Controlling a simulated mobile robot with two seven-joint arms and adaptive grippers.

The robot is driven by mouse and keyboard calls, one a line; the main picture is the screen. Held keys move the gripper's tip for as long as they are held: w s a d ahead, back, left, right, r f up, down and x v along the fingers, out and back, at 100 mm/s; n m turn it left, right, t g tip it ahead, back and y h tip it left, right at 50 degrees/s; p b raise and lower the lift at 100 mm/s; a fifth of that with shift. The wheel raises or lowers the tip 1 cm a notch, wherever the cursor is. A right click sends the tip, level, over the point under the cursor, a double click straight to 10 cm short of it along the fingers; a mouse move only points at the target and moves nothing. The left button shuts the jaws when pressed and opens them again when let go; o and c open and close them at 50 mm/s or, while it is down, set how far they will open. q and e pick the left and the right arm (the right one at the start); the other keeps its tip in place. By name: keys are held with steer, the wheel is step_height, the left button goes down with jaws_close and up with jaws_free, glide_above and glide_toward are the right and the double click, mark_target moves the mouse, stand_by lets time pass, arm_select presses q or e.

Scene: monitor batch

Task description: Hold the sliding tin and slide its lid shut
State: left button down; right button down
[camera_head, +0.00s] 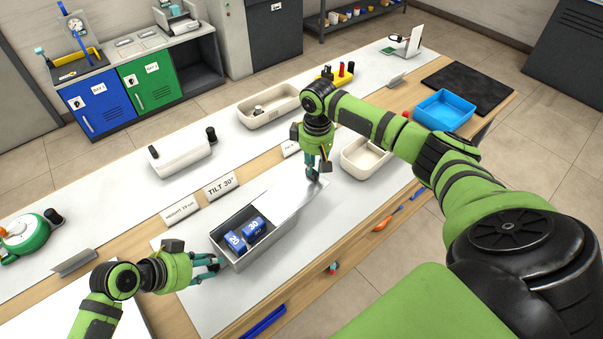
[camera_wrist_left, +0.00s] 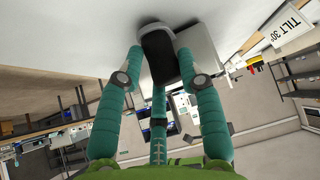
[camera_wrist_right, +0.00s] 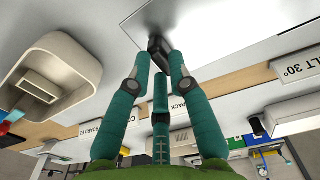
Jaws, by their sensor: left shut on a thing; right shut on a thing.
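The grey sliding tin (camera_head: 272,258) stands on the white table mat in the head view, its near part uncovered. Two blue blocks marked 20 (camera_head: 234,241) and 30 (camera_head: 255,226) lie inside it. The flat pale lid (camera_head: 290,199) sticks out from the tin's far right end. My left gripper (camera_head: 221,262) is shut on the tin's near left end; the left wrist view shows a dark part (camera_wrist_left: 163,60) between its fingers. My right gripper (camera_head: 316,176) is shut on a dark knob (camera_wrist_right: 158,46) at the lid's far end.
A beige bin (camera_head: 366,166) stands right of the lid, with a blue tray (camera_head: 444,109) and a black mat (camera_head: 468,86) beyond. Signs, one reading TILT 30° (camera_head: 221,186), stand behind the tin.

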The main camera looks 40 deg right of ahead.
mark_target(278, 207)
steer(key=shift+s+a+f, duration=0.2)
steer(key=shift+s+a, duration=0.3)
steer(key=shift+a, duration=1.5)
steer(key=shift+s+a+f, duration=0.2)
steer(key=shift+s+a, duration=0.35)
steer(key=shift+a, duration=1.5)
steer(key=shift+s+a+f, duration=0.2)
steer(key=shift+s+a, duration=0.3)
steer(key=shift+a, duration=1.5)
steer(key=shift+s+a, duration=0.1)
steer(key=shift+a, duration=0.6)
steer(key=c, duration=1.4)
jaws_free()
steer(key=shift+o, duration=0.2)
steer(key=shift+a, duration=0.1)
steer(key=shift+w+f+g, duration=0.15)
steer(key=shift+w+g, duration=0.05)
steer(key=shift+g, duration=0.1)
steer(key=shift+d, duration=0.2)
step_height(278, 207, up, 13)
steer(key=shift+w, duration=0.35)
